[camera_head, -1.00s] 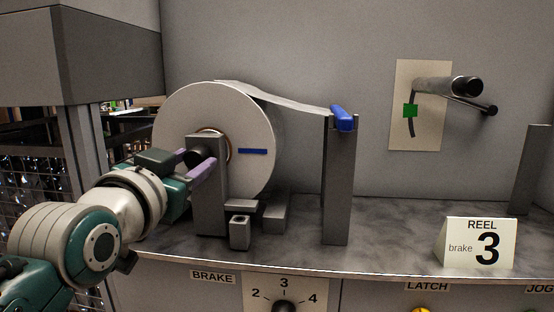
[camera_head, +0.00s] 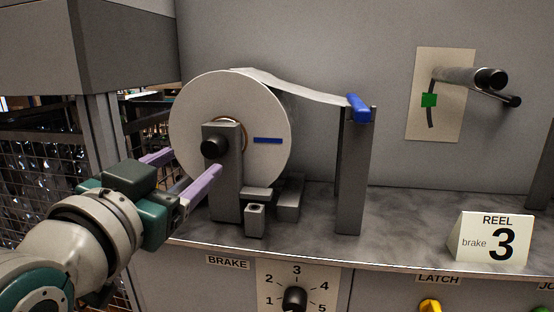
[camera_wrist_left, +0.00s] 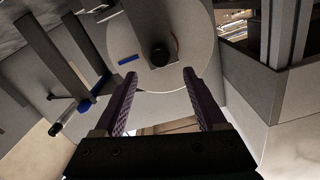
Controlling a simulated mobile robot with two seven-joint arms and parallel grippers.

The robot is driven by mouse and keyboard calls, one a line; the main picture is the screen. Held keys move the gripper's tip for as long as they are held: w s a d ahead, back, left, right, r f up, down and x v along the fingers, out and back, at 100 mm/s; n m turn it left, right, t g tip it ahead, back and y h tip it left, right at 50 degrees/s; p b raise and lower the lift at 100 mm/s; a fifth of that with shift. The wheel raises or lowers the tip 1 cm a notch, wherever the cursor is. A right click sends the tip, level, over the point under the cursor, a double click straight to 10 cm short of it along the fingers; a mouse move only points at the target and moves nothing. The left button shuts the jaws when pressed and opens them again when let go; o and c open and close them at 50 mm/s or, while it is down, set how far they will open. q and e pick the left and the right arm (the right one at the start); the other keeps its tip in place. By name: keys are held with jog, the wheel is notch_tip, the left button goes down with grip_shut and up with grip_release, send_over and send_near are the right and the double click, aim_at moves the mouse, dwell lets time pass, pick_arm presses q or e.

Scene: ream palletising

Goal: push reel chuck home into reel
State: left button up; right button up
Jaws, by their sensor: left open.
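The white paper reel (camera_head: 190,105) stands upright with a blue mark on its face, and its web runs right to a blue-topped post. The dark round reel chuck (camera_head: 214,146) sits in the grey upright bracket at the reel's core; how deep it sits I cannot tell. My left gripper (camera_head: 184,174) is open and empty, its purple fingers apart at the lower left of the chuck, not around it. In the left wrist view the chuck (camera_wrist_left: 160,55) shows beyond and between the open fingertips (camera_wrist_left: 160,75), clear of them. My right gripper is not in view.
The grey post (camera_head: 352,180) with the blue top (camera_head: 358,107) stands right of the reel. A reel 3 brake sign (camera_head: 491,238) stands on the counter (camera_head: 400,215). A brake dial (camera_head: 294,298) and yellow latch knob (camera_head: 430,306) are on the front. Mesh guarding (camera_head: 50,160) is at left.

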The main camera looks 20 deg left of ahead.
pick_arm(q)
jog(key=shift+v, duration=1.3)
